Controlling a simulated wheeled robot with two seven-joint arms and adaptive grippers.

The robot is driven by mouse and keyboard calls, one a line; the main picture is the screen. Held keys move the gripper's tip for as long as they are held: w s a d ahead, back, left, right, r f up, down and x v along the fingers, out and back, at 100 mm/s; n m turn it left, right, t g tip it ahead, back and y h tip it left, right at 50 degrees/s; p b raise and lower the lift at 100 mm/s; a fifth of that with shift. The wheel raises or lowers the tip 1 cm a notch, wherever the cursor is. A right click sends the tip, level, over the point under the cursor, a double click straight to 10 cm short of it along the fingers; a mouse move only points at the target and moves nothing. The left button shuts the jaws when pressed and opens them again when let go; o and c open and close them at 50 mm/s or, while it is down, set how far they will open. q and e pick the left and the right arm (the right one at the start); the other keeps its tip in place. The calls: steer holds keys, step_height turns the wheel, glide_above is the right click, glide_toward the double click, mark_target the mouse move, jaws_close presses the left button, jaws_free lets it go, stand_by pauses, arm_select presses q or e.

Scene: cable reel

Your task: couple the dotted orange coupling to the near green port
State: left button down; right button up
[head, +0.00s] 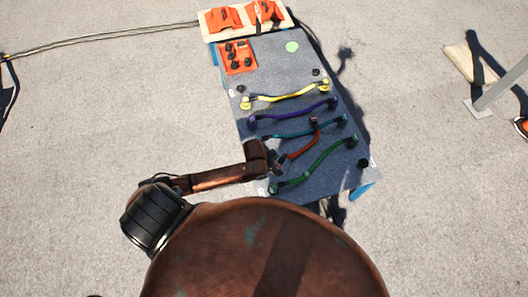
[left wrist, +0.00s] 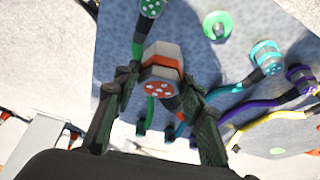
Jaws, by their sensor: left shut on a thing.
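The dotted orange coupling (left wrist: 160,89) has an orange face with white dots and a pale hexagonal collar. My left gripper (left wrist: 158,100), also in the head view (head: 273,160), is shut on it, one finger on each side. Its orange cable (head: 300,143) runs away to the far right end on the board. A green-ringed port (left wrist: 217,25) shows empty in the left wrist view, up and right of the coupling and apart from it. In the head view my gripper seems to hide that port. My right gripper is not in view.
The grey board (head: 290,87) carries a green cable (head: 318,163), a teal one (head: 300,131), a purple one (head: 290,115) and a yellow one (head: 285,96). The dotted green coupling (left wrist: 151,7) and teal coupling (left wrist: 266,56) flank the port. An orange tray (head: 226,49) lies farther back.

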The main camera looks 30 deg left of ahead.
arm_select(q)
steer(key=w+a+f+m+p, duration=0.2)
steer(key=w+a+f, duration=0.35)
steer(key=a, duration=0.35)
steer(key=f+b, duration=0.6)
steer(key=b, duration=0.1)
steer(key=shift+d+f, duration=0.2)
steer(key=shift+f, duration=0.1)
steer(key=shift+w+f+h+b, duration=0.1)
steer(key=shift+f+h+b, duration=0.3)
steer(key=shift+f, duration=0.3)
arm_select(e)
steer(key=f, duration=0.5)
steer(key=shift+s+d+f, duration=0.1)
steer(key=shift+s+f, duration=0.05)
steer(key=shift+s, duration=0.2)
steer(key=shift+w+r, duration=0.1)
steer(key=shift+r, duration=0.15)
arm_select(q)
steer(key=shift+p, duration=0.4)
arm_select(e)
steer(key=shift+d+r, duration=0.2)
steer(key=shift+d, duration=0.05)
arm_select(q)
steer(key=shift+f+b, duration=0.4)
steer(key=shift+f, duration=0.15)
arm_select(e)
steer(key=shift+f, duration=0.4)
